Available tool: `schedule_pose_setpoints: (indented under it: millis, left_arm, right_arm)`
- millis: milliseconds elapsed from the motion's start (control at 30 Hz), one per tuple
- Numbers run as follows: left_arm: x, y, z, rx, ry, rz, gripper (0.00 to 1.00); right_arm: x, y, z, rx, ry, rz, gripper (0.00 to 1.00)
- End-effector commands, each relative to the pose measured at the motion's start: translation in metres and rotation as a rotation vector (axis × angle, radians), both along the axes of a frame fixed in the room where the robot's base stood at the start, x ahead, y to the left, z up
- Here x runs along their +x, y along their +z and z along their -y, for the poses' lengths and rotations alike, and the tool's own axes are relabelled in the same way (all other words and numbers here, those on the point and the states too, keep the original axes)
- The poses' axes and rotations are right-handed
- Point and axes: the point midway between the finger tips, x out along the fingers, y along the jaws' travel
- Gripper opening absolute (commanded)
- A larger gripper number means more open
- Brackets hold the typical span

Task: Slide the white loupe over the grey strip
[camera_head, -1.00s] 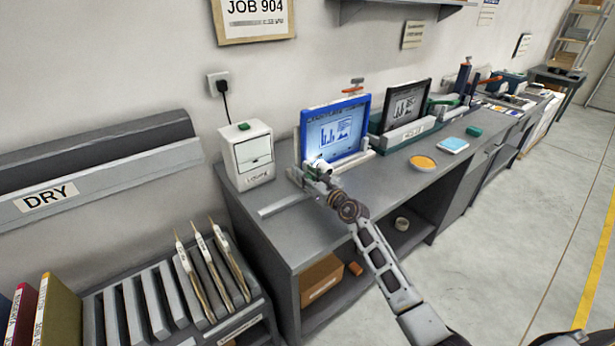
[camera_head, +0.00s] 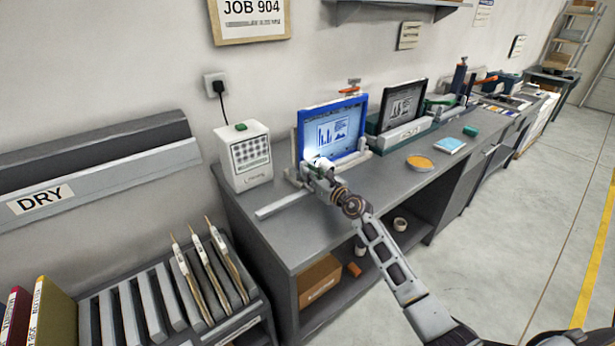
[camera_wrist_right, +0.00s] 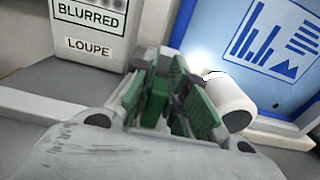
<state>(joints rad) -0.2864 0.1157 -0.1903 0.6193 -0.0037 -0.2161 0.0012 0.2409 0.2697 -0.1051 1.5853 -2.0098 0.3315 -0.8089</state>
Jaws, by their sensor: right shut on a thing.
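The white loupe (camera_wrist_right: 230,100) is a short white cylinder just right of my gripper's fingers in the right wrist view, with a bright glow at its top. In the head view it is tiny (camera_head: 318,163), at the lower left of the blue-framed panel (camera_head: 333,128). My right gripper (camera_wrist_right: 170,100), with green finger pads, is shut at the loupe's side; the exact grip point is hidden between the pads. It also shows in the head view (camera_head: 316,170). I cannot make out a grey strip on the panel for certain. My left gripper is not in view.
A white box (camera_head: 245,157) labelled LOUPE stands left of the panel; its display shows dots and, in the wrist view, BLURRED. A pale rail (camera_head: 283,205) runs along the grey bench (camera_head: 300,235).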

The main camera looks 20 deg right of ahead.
Motion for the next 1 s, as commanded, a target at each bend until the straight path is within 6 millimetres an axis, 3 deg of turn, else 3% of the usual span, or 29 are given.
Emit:
schedule_pose_setpoints:
  millis: [267,300,433,667,767,1000]
  left_arm:
    - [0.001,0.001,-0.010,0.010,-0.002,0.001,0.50]
    - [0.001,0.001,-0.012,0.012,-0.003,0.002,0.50]
    - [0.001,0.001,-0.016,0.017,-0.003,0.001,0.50]
    - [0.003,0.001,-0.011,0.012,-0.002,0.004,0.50]
    - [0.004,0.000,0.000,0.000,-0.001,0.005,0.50]
    - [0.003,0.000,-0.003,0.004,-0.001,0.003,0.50]
  right_arm:
    - [0.001,0.001,0.005,-0.002,-0.008,0.002,0.00]
    - [0.001,0.001,0.006,-0.002,-0.009,0.002,0.20]
    - [0.001,0.001,0.005,-0.002,-0.008,0.002,0.37]
    - [0.001,0.001,0.004,-0.002,-0.006,0.002,0.38]
    - [0.001,0.001,0.004,-0.002,-0.005,0.002,0.38]
    - [-0.005,0.000,0.006,-0.002,-0.005,0.002,0.38]
